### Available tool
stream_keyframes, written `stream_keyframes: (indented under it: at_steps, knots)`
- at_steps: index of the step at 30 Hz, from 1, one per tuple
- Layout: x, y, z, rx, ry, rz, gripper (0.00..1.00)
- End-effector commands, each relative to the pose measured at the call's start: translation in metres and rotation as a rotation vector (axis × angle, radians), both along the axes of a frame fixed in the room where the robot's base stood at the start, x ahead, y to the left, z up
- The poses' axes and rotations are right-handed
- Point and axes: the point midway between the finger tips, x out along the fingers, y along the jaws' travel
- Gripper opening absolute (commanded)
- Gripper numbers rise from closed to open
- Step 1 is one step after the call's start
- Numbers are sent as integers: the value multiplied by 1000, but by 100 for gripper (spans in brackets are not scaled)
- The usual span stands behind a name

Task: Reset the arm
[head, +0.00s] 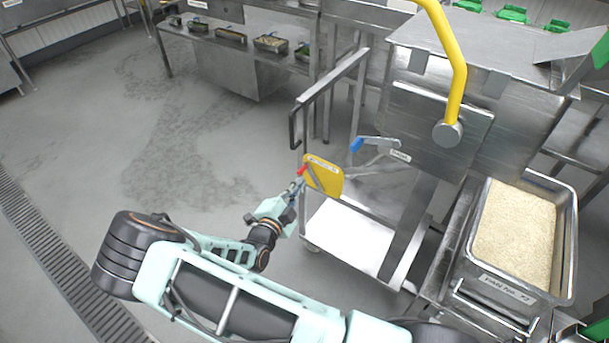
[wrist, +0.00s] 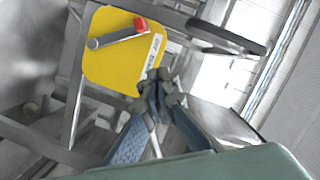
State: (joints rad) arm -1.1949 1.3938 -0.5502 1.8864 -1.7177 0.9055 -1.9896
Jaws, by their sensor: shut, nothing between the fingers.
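My gripper (head: 298,186) is shut and empty at the end of my bent arm, over the left side of the steel trolley in the head view. In the wrist view its two dark fingers (wrist: 160,88) meet at the tips. A yellow plate (head: 325,177) with a small red-tipped handle and a white label is just beyond the fingertips. It also shows in the wrist view (wrist: 112,68), behind the fingertips. I cannot tell whether the fingers touch it.
A steel trolley (head: 350,237) stands right of my gripper, with a blue-tipped lever (head: 370,144) above it. A deep tray of rice (head: 568,245) is at the right. Open grey floor (head: 170,150) lies to the left.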

Motion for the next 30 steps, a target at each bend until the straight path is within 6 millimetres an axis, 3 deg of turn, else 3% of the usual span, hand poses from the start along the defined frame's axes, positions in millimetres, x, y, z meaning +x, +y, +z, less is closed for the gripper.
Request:
stream_keyframes:
  at_steps: [6, 22, 26, 30]
  knots:
    - [-11, 5, 2, -1, 0, 0, 0]
    - [-11, 4, 4, 8, -3, -8, 0]
    - [-9, -9, 18, 101, -32, -79, 0]
    - [-9, -43, 48, 329, -111, -257, 0]
